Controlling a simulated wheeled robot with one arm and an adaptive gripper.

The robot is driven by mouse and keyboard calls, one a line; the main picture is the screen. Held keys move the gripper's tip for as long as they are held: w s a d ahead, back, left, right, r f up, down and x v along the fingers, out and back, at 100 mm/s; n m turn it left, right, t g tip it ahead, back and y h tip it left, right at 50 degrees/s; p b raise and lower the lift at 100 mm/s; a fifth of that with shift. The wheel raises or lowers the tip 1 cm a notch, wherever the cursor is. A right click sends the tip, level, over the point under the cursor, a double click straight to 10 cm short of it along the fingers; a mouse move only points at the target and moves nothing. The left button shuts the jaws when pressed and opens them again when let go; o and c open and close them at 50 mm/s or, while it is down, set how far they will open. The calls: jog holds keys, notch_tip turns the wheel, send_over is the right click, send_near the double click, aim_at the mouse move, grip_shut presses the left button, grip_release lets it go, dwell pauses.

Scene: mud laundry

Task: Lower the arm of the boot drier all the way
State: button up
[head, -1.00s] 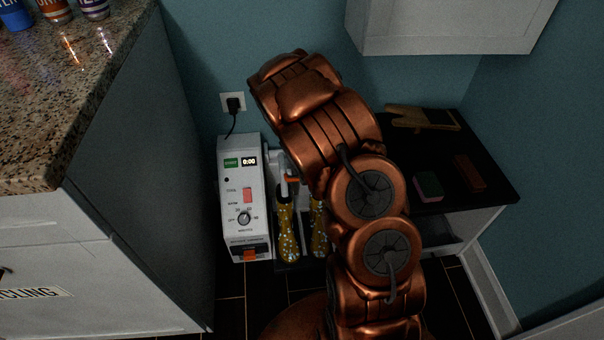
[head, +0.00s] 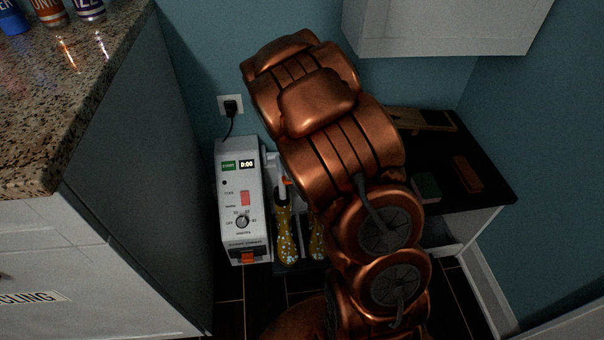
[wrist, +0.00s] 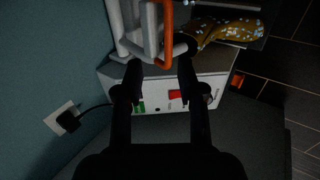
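The boot drier (head: 230,205) is a white upright box with a dial, a red switch and a small display, standing on the floor by the cabinet. In the wrist view its front panel (wrist: 205,88) lies beyond my fingers. Its pale tubular arm (wrist: 150,25) has an orange bar (wrist: 166,32) at the top of that view. Patterned yellow boots (head: 285,232) stand beside the box; one boot (wrist: 225,38) also shows in the wrist view. My gripper (wrist: 160,62) is open, its fingertips near the lower end of the orange bar. I cannot tell whether they touch. My arm hides my gripper in the head view.
A granite-topped cabinet (head: 80,110) stands close on the left. A black-topped bench (head: 470,205) with a brush and blocks is on the right. A white wall cupboard (head: 440,25) hangs above. A plugged cord (head: 231,107) runs up the wall.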

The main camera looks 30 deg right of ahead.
jog(key=shift+v, duration=2.35)
jog(key=shift+f, duration=0.1)
jog(key=shift+c, duration=0.2)
